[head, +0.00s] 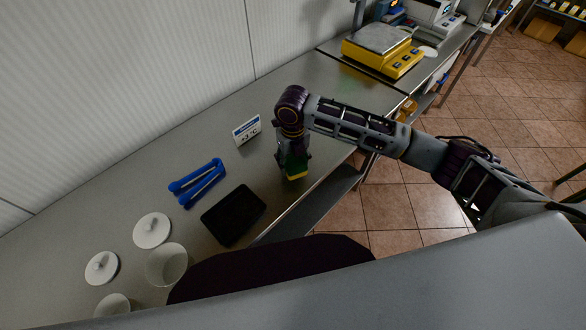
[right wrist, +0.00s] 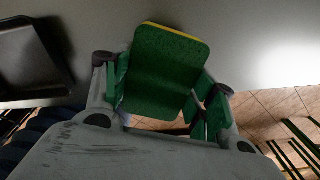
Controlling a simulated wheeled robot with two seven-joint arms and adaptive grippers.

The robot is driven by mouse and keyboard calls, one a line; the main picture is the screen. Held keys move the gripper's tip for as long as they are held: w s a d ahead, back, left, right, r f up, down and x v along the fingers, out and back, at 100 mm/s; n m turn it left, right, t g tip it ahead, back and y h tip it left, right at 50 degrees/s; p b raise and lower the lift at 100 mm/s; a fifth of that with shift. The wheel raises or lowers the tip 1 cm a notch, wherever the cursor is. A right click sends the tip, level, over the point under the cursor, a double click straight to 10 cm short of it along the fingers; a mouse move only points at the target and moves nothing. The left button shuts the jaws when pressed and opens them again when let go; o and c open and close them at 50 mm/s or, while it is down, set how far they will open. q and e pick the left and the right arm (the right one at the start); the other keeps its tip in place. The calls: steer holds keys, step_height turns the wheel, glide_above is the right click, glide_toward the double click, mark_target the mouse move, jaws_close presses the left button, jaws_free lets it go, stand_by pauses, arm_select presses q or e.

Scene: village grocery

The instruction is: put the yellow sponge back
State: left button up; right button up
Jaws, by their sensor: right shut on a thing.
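The yellow sponge (head: 297,174) has a green face and shows low at the tip of my right gripper, above or on the steel counter; I cannot tell if it touches. In the right wrist view the sponge (right wrist: 166,62) shows mostly its green side with a yellow edge at the top. My right gripper (head: 293,160) is shut on it, with a finger on each side (right wrist: 160,88). A black tray (head: 234,215) lies on the counter to the left of the sponge, apart from it. The tray also shows at the left in the right wrist view (right wrist: 28,60). My left gripper is not in view.
Blue tongs (head: 197,183) and a small sign card (head: 247,130) are on the counter (head: 150,180). White lids (head: 152,231) and pale cups (head: 166,264) stand at the front left. A yellow scale (head: 383,50) stands farther back. The counter's front edge is close to the sponge.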

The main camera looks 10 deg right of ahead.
mark_target(293, 169)
steer(key=shift+f, duration=2.3)
steer(key=shift+f, duration=0.15)
steer(key=o, duration=1)
steer(key=shift+r+b, duration=0.4)
steer(key=shift+r, duration=5.8)
